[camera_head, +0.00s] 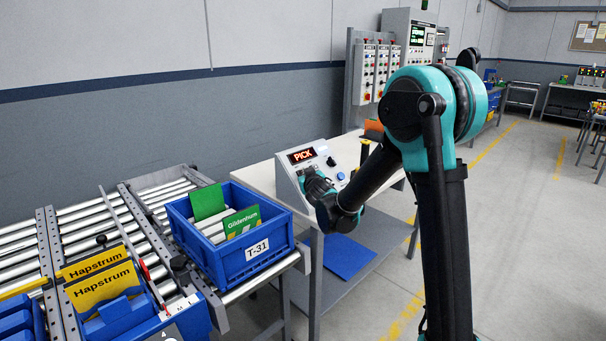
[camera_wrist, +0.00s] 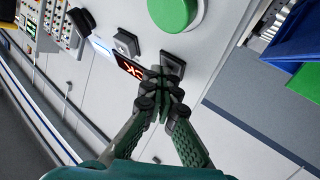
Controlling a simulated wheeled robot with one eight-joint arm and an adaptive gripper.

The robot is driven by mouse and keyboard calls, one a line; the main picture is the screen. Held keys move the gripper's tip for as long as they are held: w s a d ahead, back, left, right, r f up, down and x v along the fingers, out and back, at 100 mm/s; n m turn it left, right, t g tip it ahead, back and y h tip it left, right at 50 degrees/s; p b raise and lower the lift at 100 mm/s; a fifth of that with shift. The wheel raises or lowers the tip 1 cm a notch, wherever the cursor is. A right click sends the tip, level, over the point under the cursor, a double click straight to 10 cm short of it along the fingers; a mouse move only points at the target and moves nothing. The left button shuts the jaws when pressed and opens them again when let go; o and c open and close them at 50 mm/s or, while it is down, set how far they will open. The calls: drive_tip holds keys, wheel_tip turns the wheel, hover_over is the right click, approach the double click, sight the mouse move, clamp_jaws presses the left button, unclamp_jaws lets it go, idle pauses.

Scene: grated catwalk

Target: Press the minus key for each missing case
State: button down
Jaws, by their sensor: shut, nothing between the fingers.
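A sloped grey console (camera_head: 290,184) stands on the white table, with a lit display (camera_head: 301,156) reading PICK. My gripper (camera_head: 318,185) is in front of its face and hides part of it. In the wrist view my gripper (camera_wrist: 160,92) is shut and empty. Its tips are beside a dark square key (camera_wrist: 172,66); I cannot tell whether they touch it. A second square key (camera_wrist: 125,42) is across the panel, and a big round green button (camera_wrist: 172,12) is at the top. The display (camera_wrist: 130,68) is partly covered by the fingers. Key signs are unreadable.
A blue crate (camera_head: 253,268) marked T-31 holds green Gildentum cards (camera_head: 242,221) on the roller conveyor. Blue bins with yellow Hapstrum cards (camera_head: 101,284) are at the left. Control boxes (camera_head: 375,75) stand behind the table.

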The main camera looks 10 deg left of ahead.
drive_tip(key=shift+s+r, duration=0.1)
idle(0.3)
drive_tip(key=shift+s+d+r, duration=0.45)
drive_tip(key=shift+d+r, duration=0.2)
drive_tip(key=shift+r, duration=0.1)
drive_tip(key=shift+s+d+r, duration=0.55)
drive_tip(key=shift+d+r, duration=0.15)
drive_tip(key=shift+r, duration=0.2)
drive_tip(key=shift+s+d+r, duration=0.55)
drive_tip(key=shift+d+r, duration=0.15)
drive_tip(key=shift+r, duration=0.15)
idle(0.8)
drive_tip(key=s+d+r, duration=0.1)
drive_tip(key=d+r, duration=0.1)
drive_tip(key=shift+s+r, duration=0.35)
drive_tip(key=shift+w+a+f, duration=0.65)
drive_tip(key=shift+a+f, duration=0.15)
drive_tip(key=shift+f, duration=0.25)
drive_tip(key=shift+w+a+f, duration=0.65)
drive_tip(key=shift+a+f, duration=0.15)
drive_tip(key=shift+f, duration=0.2)
drive_tip(key=shift+w+a+f, duration=0.65)
drive_tip(key=shift+a+f, duration=0.15)
drive_tip(key=shift+f, duration=0.25)
